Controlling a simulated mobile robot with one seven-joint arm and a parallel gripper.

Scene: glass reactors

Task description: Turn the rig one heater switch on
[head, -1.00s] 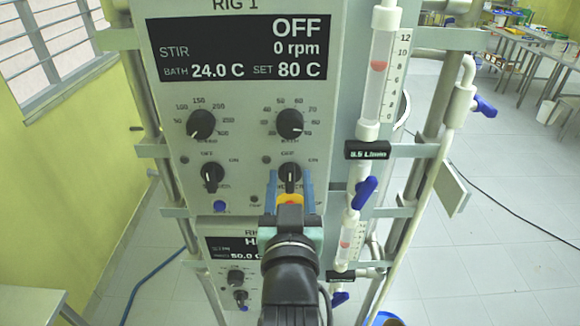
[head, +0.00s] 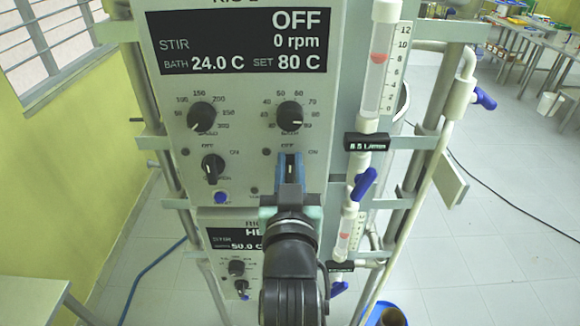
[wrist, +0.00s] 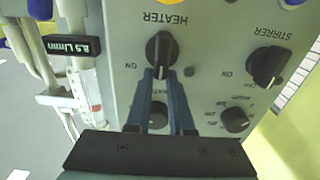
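The rig one panel (head: 240,110) fills the middle of the head view; its display (head: 243,42) reads OFF, 0 rpm, bath 24.0 C, set 80 C. The heater switch (wrist: 161,50) is a black knob below the temperature dial, standing upright at OFF in the head view. The ON mark is to its right there and to its left in the upside-down wrist view. My gripper (head: 290,163) has its blue fingers closed in on both sides of the knob's grip, which shows as a dark strip between them. The fingertips also show at the knob in the wrist view (wrist: 162,73).
The stirrer switch (head: 213,168) is left of the heater switch, with a blue button (head: 221,197) below it. The temperature dial (head: 290,116) is just above. A flowmeter (head: 381,60) and blue valve handle (head: 364,184) stand close on the right. A second panel (head: 236,240) is below.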

